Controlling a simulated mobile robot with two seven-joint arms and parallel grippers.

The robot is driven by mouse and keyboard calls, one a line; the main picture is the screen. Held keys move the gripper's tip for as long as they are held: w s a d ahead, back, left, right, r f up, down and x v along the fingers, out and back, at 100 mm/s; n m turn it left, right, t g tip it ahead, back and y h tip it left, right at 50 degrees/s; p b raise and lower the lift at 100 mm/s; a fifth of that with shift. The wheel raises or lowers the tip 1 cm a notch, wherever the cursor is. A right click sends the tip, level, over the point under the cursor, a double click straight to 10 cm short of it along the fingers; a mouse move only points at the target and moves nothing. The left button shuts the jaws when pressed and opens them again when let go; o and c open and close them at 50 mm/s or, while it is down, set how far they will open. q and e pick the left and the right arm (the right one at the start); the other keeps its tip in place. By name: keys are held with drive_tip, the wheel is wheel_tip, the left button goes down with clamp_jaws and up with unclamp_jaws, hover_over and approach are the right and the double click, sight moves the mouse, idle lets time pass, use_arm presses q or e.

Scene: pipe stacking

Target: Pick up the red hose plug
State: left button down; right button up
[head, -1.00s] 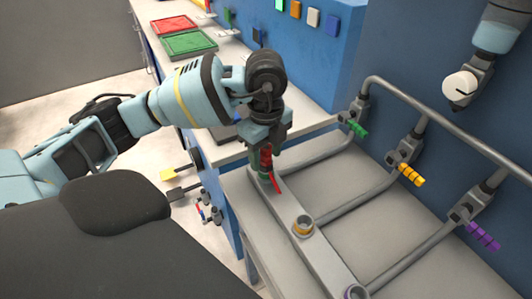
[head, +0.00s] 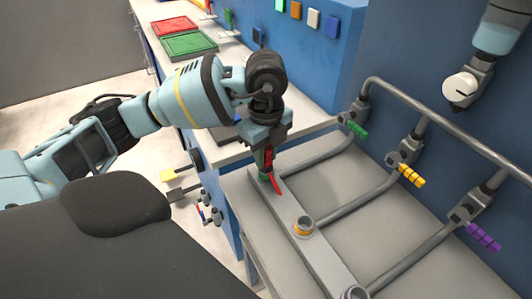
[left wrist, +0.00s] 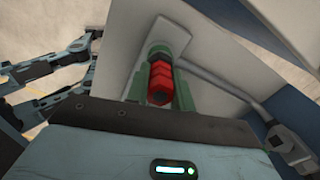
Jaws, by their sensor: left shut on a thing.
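The red hose plug (left wrist: 160,82) sits upright at the far-left end of the grey pipe rail, where a green ring (head: 264,176) marks the port. My left gripper (head: 267,157) points down at it and is shut on it, with a finger on either side. The left wrist view shows the plug's ribbed red body between the two greenish fingers. In the head view the fingers hide much of the plug, and a red strip shows below them. I cannot tell whether the plug is still seated in the port. My right gripper is not in view.
Green (head: 357,128), yellow (head: 412,175) and purple (head: 483,236) ribbed plugs hang at the pipe connectors on the right. Red (head: 174,26) and green (head: 188,44) trays stand on the back counter.

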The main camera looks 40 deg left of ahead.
use_arm(q)
drive_tip(key=shift+r, duration=0.65)
wheel_tip(320, 180, up, 2)
drive_tip(key=shift+r, duration=0.25)
drive_tip(key=s+d+r, duration=0.1)
drive_tip(key=s+d, duration=0.7)
drive_tip(key=s, duration=0.6)
drive_tip(key=shift+p, duration=0.4)
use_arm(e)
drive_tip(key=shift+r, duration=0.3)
use_arm(q)
drive_tip(key=shift+r, duration=0.1)
wheel_tip(320, 180, up, 8)
drive_tip(key=p, duration=0.6)
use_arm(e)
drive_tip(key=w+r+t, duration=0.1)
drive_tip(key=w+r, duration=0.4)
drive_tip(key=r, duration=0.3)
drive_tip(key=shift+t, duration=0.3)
